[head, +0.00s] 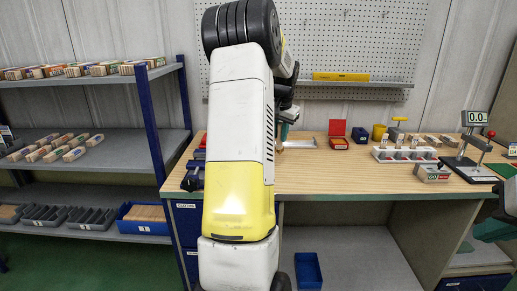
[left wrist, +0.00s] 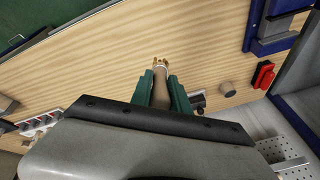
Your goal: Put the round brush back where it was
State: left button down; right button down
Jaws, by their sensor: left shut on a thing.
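In the left wrist view my left gripper (left wrist: 162,82) has its green fingers shut around a brown, rounded piece that looks like the round brush (left wrist: 160,94). Its pale, frayed-looking end (left wrist: 160,62) sticks out between the fingertips, above the wooden bench top (left wrist: 110,65).
A blue vise (left wrist: 270,28) is at the left end. The bench's front middle is clear.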

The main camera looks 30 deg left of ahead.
pick_arm(q)
jog(key=s+d+f, duration=0.4)
jog(key=d+f, duration=0.3)
jog(key=d, duration=0.4)
jog(key=s+d+f, duration=0.5)
jog(key=d+f, duration=0.3)
jog(key=d, duration=0.3)
jog(key=shift+d+f+n, duration=0.15)
jog(key=shift+d+n, duration=0.2)
jog(key=shift+n, duration=0.05)
jog(key=shift+w, duration=0.1)
